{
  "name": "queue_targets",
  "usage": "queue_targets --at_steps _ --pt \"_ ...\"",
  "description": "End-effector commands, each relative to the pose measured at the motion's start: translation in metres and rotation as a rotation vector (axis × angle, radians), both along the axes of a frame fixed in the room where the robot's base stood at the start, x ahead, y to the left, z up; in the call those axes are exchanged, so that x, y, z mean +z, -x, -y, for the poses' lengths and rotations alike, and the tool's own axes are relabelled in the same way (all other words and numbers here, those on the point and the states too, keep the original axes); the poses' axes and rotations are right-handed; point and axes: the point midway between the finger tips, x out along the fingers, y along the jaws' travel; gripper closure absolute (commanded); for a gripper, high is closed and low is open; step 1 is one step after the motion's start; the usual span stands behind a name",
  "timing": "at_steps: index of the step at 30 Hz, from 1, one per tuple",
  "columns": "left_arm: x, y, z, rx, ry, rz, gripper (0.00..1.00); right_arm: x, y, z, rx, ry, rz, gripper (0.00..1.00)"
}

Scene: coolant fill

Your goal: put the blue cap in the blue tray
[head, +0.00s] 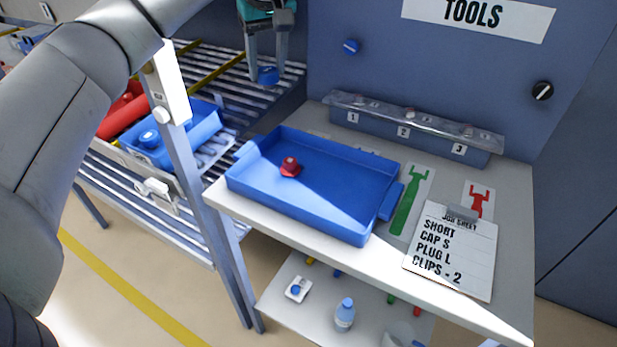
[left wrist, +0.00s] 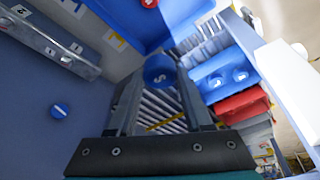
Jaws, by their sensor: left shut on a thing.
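My left gripper (head: 267,70) is at the top of the head view, fingers pointing down, shut on a blue cap (head: 268,76). In the left wrist view the cap (left wrist: 158,72) sits between the fingertips and bears a letter that looks like S. The blue tray (head: 345,224) lies on the white table, lower in the head view than the gripper; the cap is held apart from it. A red cap or plug (head: 290,166) lies in the tray towards its left side. My right gripper is not in view.
A clipboard job sheet (head: 452,250) and green and red tool silhouettes are right of the tray. A numbered holder (head: 412,128) stands along the back. A post (head: 190,165) rises at the table's left. Blue (head: 172,152) and red bins sit on the roller rack.

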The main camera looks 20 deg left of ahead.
Motion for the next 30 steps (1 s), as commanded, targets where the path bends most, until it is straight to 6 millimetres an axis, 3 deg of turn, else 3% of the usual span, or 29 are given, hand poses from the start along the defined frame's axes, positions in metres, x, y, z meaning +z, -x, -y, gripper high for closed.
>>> queue_targets --at_steps 16,20,26,30 --pt "-0.132 0.001 -0.002 0.006 -0.001 -0.006 1.00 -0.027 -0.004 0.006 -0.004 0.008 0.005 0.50" --pt "-0.150 0.001 -0.002 0.006 -0.001 -0.003 1.00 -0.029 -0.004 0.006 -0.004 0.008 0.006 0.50" --pt "-0.163 0.000 -0.002 0.006 0.000 -0.003 1.00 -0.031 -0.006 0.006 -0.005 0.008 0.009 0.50" --pt "-0.184 0.001 -0.001 0.005 -0.001 -0.004 1.00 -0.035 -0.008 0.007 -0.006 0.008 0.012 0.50"
